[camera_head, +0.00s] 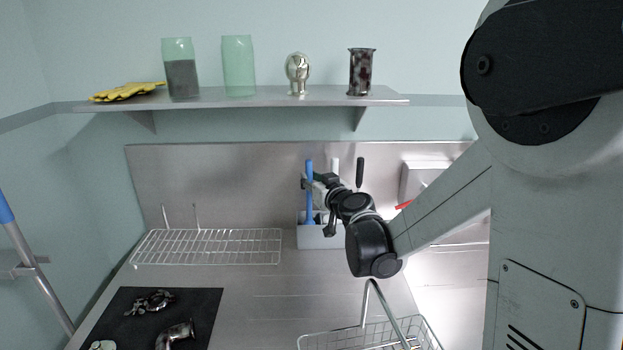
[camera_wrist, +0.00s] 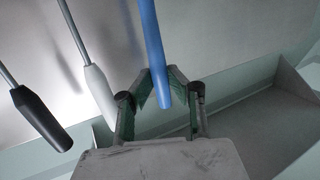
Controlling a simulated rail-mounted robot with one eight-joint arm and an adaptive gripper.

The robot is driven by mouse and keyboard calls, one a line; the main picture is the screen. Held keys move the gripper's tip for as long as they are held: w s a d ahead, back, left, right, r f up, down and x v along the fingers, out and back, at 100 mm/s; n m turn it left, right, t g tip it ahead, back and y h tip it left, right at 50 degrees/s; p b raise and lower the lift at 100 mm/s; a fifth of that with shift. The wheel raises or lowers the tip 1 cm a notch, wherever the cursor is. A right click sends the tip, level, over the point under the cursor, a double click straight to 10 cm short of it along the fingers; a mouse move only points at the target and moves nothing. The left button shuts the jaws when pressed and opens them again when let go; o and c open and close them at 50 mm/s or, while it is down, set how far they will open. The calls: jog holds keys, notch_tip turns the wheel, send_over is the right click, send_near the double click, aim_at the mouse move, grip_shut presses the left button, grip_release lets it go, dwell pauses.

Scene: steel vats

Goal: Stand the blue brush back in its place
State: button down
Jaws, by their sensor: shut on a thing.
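The blue brush (camera_head: 309,205) is upright, its lower end at the left part of the pale holder box (camera_head: 320,238) against the steel back wall. I cannot tell how deep it sits in the box. My gripper (camera_head: 310,181) is shut on its handle, coming from the right. In the wrist view the blue handle (camera_wrist: 152,45) runs between the two fingers of my gripper (camera_wrist: 170,88); the brush's lower end is out of that view.
A white-handled tool (camera_head: 334,165) and a black-handled tool (camera_head: 360,172) stand just right of the brush. A wall shelf (camera_head: 270,98) with jars runs above. A wire rack (camera_head: 205,247) is at left, a wire basket (camera_head: 330,342) in front.

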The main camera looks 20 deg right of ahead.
notch_tip(320, 180, down, 2)
jog(key=shift+s+f+b, duration=0.1)
jog(key=shift+f+b, duration=0.05)
jog(key=shift+b, duration=0.75)
jog(key=c, duration=2)
grip_release()
jog(key=shift+f, duration=0.1)
jog(key=o, duration=0.4)
jog(key=shift+r, duration=0.35)
notch_tip(320, 180, up, 10)
jog(key=shift+f, duration=0.15)
